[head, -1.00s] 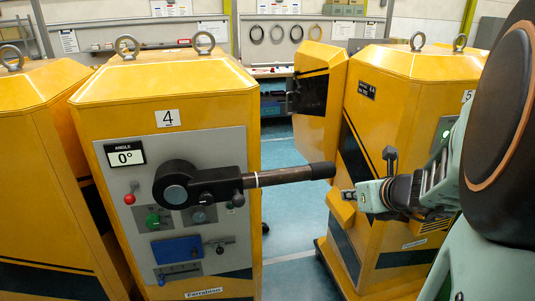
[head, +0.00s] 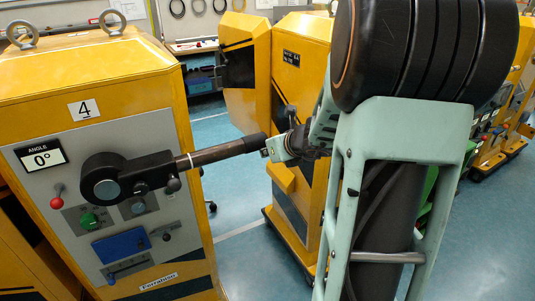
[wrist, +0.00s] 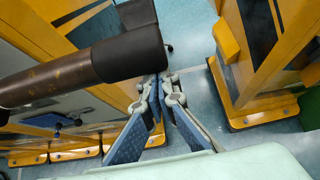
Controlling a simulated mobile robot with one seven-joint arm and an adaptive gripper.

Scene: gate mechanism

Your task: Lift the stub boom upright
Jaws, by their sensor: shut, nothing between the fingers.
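The stub boom (head: 215,154) is a dark tube with a black end grip, sticking out to the right from a black pivot hub (head: 108,185) on cabinet 4. It lies nearly level, tilted slightly up to the right. The angle display (head: 40,156) reads 0°. My gripper (head: 266,153) is shut and empty, close beside and just under the boom's free end in the head view. In the wrist view the boom (wrist: 85,68) comes in from the left, and its black end is right by my fingertips (wrist: 163,86). I cannot tell whether they touch.
Another yellow cabinet (head: 300,60) stands behind my gripper. Blue floor (head: 235,205) is open between them.

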